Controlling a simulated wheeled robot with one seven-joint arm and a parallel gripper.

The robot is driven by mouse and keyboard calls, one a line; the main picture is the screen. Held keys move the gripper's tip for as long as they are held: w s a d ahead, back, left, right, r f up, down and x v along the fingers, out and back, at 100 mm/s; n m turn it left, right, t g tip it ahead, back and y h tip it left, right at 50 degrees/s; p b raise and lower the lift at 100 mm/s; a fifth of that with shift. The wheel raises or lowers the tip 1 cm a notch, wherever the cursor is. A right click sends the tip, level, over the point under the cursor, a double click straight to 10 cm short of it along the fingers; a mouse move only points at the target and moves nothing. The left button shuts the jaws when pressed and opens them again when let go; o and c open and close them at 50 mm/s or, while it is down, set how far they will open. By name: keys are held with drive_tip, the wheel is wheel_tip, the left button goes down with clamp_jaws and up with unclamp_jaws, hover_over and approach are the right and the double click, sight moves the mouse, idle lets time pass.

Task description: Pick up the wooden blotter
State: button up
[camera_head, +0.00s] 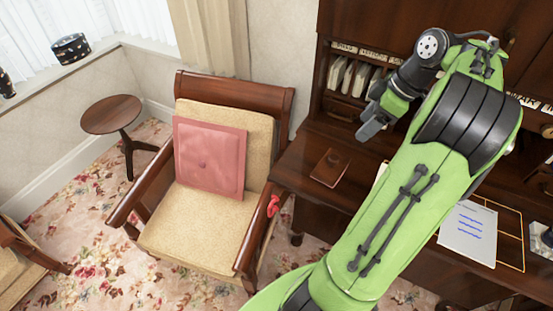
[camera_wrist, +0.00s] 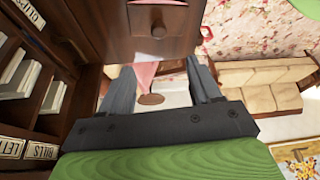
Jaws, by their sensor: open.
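The wooden blotter (camera_head: 330,168) is a small reddish-brown block with a knob on top. It lies on the dark desk (camera_head: 305,150) near its left end, in the head view. In the wrist view the blotter (camera_wrist: 180,36) shows at the top centre with its knob, beyond my fingertips. My gripper (camera_head: 372,128) is above the desk, to the right of and higher than the blotter, and does not touch it. In the wrist view my gripper (camera_wrist: 160,68) has its two fingers well apart with nothing between them.
Shelves with labelled pigeonholes (camera_head: 350,75) rise behind the desk, close to my gripper. A wooden armchair (camera_head: 215,228) with a pink cushion (camera_head: 209,158) stands left of the desk. A paper with blue writing (camera_head: 468,232) lies on the desk at right. A round table (camera_head: 112,114) stands farther left.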

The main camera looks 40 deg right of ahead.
drive_tip(key=b, duration=0.7)
approach(334, 157)
drive_tip(key=x, duration=0.5)
drive_tip(key=b+x, duration=0.2)
drive_tip(key=x, duration=0.3)
drive_tip(key=shift+a+f, duration=0.1)
drive_tip(key=shift+f, duration=0.05)
drive_tip(key=shift+c, duration=1)
clamp_jaws()
